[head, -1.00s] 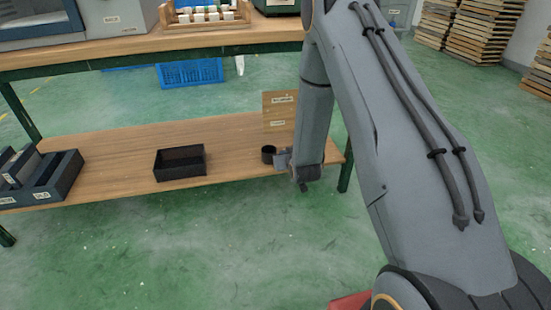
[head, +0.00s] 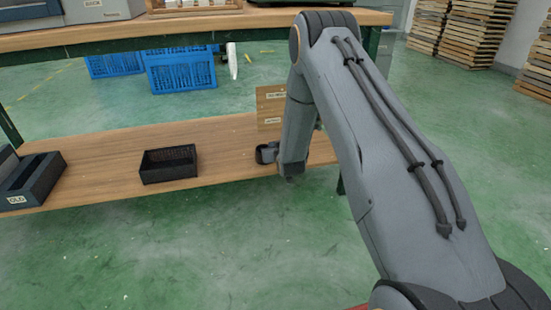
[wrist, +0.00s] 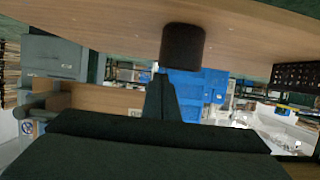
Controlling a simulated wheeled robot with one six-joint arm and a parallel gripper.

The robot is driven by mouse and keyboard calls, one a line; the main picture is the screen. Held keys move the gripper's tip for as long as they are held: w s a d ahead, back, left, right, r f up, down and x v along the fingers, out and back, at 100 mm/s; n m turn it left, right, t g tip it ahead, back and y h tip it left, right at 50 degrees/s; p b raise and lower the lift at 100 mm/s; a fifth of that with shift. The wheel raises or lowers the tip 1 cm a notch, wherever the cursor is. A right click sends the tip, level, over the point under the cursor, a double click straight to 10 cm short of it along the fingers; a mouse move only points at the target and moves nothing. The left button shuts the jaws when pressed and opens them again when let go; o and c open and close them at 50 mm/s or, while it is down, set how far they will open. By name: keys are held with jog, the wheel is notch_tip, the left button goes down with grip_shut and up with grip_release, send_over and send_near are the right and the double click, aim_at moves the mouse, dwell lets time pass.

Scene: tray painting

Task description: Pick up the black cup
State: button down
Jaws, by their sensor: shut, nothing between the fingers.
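The black cup (head: 262,153) stands on the lower wooden shelf, near its right end. It also shows in the wrist view (wrist: 183,45), where the picture is upside down, straight beyond my fingers. My gripper (head: 274,153) is low beside the cup, on its right in the head view. In the wrist view my gripper (wrist: 161,80) appears as a narrow dark shape with its fingers together, holding nothing. The tips lie close to the cup; I cannot tell whether they touch it. My arm hides part of the shelf behind the gripper.
The lower shelf (head: 100,155) is bare between the cup and a black open box (head: 169,172). Dark grey bins (head: 32,182) stand at its left end. A brown board with labels (head: 270,106) stands behind the cup. The upper tabletop (head: 200,22) overhangs the back.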

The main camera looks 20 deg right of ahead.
jog(key=shift+b+x, duration=0.3)
jog(key=shift+x, duration=0.55)
jog(key=shift+s+f+b, duration=0.2)
jog(key=shift+f+b, duration=0.15)
jog(key=shift+f, duration=0.2)
jog(key=shift+s+f, duration=0.1)
jog(key=shift+f, duration=0.05)
jog(key=s+p, duration=0.4)
jog(key=s, duration=0.2)
jog(key=shift+p, duration=0.4)
jog(key=shift+r+p, duration=0.95)
jog(key=shift+r, duration=0.1)
